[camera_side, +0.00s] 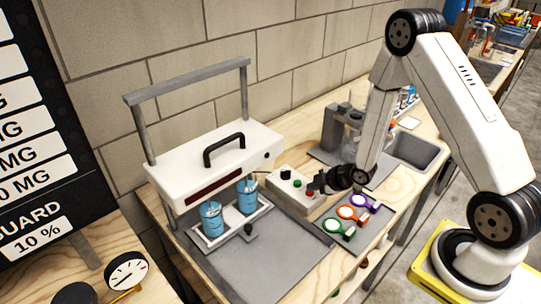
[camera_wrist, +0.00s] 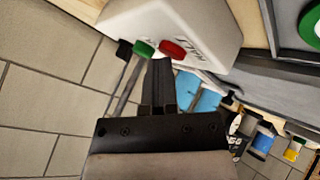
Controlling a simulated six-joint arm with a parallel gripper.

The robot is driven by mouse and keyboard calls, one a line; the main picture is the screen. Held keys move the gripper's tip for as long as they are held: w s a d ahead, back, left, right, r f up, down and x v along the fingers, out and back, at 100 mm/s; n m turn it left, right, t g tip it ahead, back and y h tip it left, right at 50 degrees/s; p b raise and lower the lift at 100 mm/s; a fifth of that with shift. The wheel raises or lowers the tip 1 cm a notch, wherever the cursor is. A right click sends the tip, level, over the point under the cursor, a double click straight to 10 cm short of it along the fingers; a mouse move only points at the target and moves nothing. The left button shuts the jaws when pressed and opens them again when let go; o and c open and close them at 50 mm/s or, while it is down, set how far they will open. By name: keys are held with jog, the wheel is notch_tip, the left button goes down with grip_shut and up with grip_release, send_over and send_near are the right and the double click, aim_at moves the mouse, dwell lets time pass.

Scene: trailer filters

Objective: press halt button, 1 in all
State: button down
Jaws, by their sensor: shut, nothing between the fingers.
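The halt button is a red button (camera_wrist: 172,48) on a pale control box (camera_wrist: 200,18), with lettering that looks like HALT beside it in the wrist view. A green button (camera_wrist: 143,48) and a black one (camera_wrist: 124,48) sit in line with it. In the side view the box (camera_side: 290,200) stands on the bench with the red button (camera_side: 311,189) at its right end. My gripper (camera_wrist: 162,64) is shut and empty, its fingertips close to the red button. The gripper (camera_side: 326,184) also shows beside that end of the box. I cannot tell whether it touches the button.
A white press-like unit (camera_side: 212,160) with a handle stands left of the box, with blue canisters (camera_side: 212,220) under it. Coloured rings with handles (camera_side: 352,213) lie on a grey mat in front of the box. A grey stand (camera_side: 333,130) and a sink (camera_side: 415,150) are behind.

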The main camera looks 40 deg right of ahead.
aim_at(313, 194)
jog(key=shift+r, duration=0.95)
jog(key=shift+r, duration=0.1)
jog(key=shift+r, duration=2.4)
jog(key=shift+r, duration=0.1)
jog(key=s+a+r+m+g+h, duration=0.1)
jog(key=s+a+r+m+g, duration=0.2)
jog(key=s+a+r+m, duration=0.1)
jog(key=s+a+r+m+g+h, duration=0.1)
jog(key=s+a+r+m+g, duration=0.2)
jog(key=s+m, duration=0.4)
jog(key=shift+s+a+r, duration=0.45)
jog(key=shift+s+r, duration=0.35)
jog(key=shift+r, duration=0.1)
